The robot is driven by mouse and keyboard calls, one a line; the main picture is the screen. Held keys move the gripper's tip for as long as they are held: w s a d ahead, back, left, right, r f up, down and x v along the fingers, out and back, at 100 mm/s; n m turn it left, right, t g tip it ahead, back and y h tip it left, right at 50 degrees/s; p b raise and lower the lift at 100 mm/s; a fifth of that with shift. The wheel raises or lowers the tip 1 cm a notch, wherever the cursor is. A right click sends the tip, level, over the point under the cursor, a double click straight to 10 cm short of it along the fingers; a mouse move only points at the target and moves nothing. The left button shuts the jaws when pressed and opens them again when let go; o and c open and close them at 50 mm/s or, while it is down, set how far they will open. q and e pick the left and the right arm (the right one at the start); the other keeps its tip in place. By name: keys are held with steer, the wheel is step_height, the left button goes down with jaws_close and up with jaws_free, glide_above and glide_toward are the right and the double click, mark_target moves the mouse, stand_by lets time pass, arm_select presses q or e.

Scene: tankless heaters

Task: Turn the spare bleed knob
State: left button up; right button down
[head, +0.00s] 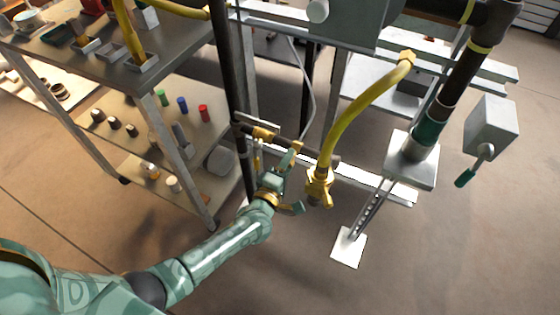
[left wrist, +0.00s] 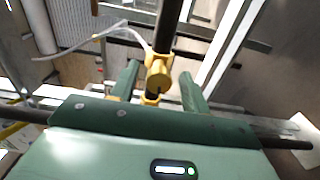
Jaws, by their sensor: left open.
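My left gripper (head: 296,180) is open in the middle of the head view, with its green fingers apart. In the left wrist view, a yellow brass knob-like fitting (left wrist: 158,78) on a dark pipe shows in the gap between the fingertips (left wrist: 160,72). No finger clearly touches it. In the head view, a brass fitting (head: 320,187) at the lower end of a yellow hose is just right of the fingers. Another brass piece (head: 265,133) is on the dark pipe above the gripper. I cannot tell which of these is the spare bleed knob. My right gripper is not in view.
A shelf unit (head: 190,62) with small parts stands at the left. The yellow hose (head: 347,115) curves above the gripper. A dark upright pipe (head: 222,60) is close by. A grey box (head: 490,125) with a teal-handled lever (head: 465,178) is at the right. Floor in front is clear.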

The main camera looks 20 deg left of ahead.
arm_select(q)
steer(key=s+p, duration=0.4)
steer(key=s, duration=1.2)
steer(key=shift+a+p, duration=0.25)
steer(key=shift+p, duration=0.1)
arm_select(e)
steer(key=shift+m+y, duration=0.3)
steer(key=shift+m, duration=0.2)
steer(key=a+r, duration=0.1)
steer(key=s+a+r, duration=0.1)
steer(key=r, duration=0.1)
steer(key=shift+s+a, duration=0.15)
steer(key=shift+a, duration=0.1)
